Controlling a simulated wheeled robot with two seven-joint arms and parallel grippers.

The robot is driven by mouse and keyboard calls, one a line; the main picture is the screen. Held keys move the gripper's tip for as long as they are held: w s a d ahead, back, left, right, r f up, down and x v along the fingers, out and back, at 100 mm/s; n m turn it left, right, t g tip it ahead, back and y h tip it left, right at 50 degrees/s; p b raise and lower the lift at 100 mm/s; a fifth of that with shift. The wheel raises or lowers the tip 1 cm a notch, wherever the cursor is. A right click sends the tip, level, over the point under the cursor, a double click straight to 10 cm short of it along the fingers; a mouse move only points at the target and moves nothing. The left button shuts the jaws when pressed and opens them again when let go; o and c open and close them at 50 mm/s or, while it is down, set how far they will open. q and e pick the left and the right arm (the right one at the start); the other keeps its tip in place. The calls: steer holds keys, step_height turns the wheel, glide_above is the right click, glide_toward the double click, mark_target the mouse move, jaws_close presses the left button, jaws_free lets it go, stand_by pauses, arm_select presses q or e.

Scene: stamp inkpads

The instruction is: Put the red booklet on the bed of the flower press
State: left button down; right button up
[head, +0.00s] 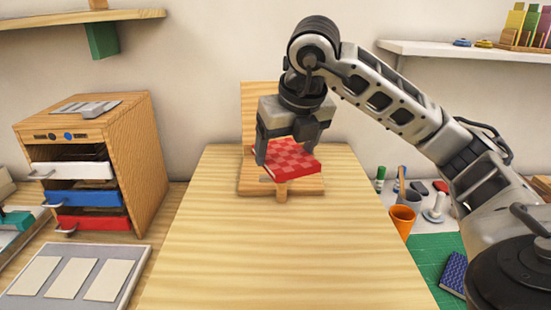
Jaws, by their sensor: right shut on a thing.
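The red booklet (292,161) has a checkered cover and lies roughly flat over the wooden bed of the flower press (255,187). The press stands at the far end of the table, with an upright wooden board (249,102) behind the bed. My right gripper (287,157) points down and is shut on the booklet near its left side. The gripper hides part of the booklet and of the press. I cannot tell whether the booklet touches the bed. My left gripper is not in view.
A wooden cabinet (147,145) with white, blue and red drawers stands at the left. A grey tray (22,299) with pale cards lies in front of it. An orange cup (402,220) and small tools stand at the right. The table's near part (270,260) is clear.

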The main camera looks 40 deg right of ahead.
steer(key=w+d+p, duration=0.4)
steer(key=w+d, duration=0.5)
steer(key=w, duration=0.2)
steer(key=f, duration=0.7)
steer(key=shift+w+d+f, duration=0.25)
steer(key=shift+d, duration=0.1)
step_height(320, 180, down, 4)
steer(key=shift+r, duration=0.25)
steer(key=shift+w+d+f, duration=0.15)
steer(key=shift+w+d, duration=0.05)
steer(key=shift+w, duration=0.05)
steer(key=shift+f, duration=0.25)
steer(key=o, duration=1)
